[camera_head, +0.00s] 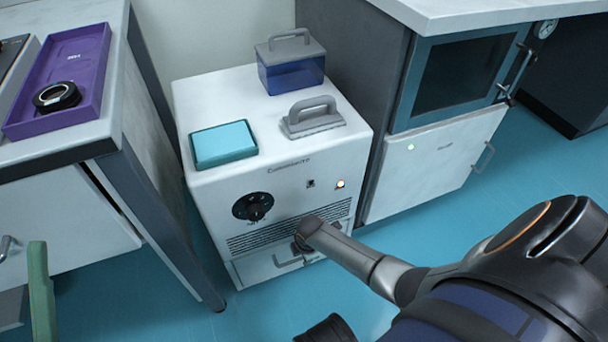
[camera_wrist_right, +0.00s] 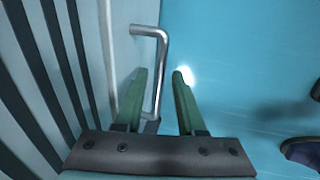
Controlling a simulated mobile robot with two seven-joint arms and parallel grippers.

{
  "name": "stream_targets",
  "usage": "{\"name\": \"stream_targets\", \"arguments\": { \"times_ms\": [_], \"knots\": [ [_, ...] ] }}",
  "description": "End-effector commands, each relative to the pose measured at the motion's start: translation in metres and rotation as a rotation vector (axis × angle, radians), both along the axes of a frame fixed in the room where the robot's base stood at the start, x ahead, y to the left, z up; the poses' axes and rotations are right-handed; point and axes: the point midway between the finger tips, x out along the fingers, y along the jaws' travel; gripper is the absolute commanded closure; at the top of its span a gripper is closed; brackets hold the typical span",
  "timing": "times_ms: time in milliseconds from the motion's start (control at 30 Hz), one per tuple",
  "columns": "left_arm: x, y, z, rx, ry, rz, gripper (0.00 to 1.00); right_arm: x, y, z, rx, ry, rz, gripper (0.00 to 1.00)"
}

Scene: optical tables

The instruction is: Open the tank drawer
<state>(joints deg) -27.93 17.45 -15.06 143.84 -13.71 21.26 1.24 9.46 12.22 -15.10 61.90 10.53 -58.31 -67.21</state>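The white cabinet unit (camera_head: 270,190) stands on the blue floor with a low drawer (camera_head: 255,270) below its vent slots. The drawer front looks closed. Its metal bar handle (camera_head: 287,262) also shows in the right wrist view (camera_wrist_right: 162,60). My right gripper (camera_head: 303,247) is at the handle; in the wrist view its green fingers (camera_wrist_right: 160,74) are open. One finger is between the bar and the drawer front, the other outside, with a gap to the bar. A green finger, seemingly of my left gripper (camera_head: 41,292), shows at the lower left; its opening cannot be judged.
On the unit sit a teal box (camera_head: 223,144), a grey handled lid (camera_head: 312,120) and a blue tank (camera_head: 291,72). A table with a purple tray (camera_head: 85,60) stands left. A cabinet (camera_head: 432,165) stands right. The floor before the drawer looks clear.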

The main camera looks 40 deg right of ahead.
Motion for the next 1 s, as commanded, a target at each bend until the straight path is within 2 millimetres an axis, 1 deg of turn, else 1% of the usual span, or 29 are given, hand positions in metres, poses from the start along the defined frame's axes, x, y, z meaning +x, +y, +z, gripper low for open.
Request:
{"name": "stream_targets", "arguments": {
  "times_ms": [33, 67, 300, 1000],
  "knots": [
    [0.0, 0.0, 0.0, -0.001, 0.0, 0.0, 0.5, -0.0001, 0.0001, 0.0, 0.0, 0.0, 0.0, 0.69],
    [0.0, 0.0, 0.0, -0.001, 0.0, 0.0, 0.5, -0.0001, 0.0001, 0.0, 0.0, 0.0, 0.0, 0.72],
    [-0.0001, 0.0, -0.0001, -0.003, 0.001, 0.0, 0.5, -0.0002, 0.0, 0.0, 0.0, 0.0, 0.0, 0.99],
    [0.0001, 0.0005, -0.0004, -0.002, 0.001, 0.001, 0.5, -0.0004, -0.0001, -0.0002, 0.0, 0.001, 0.0, 1.0]
  ]
}}
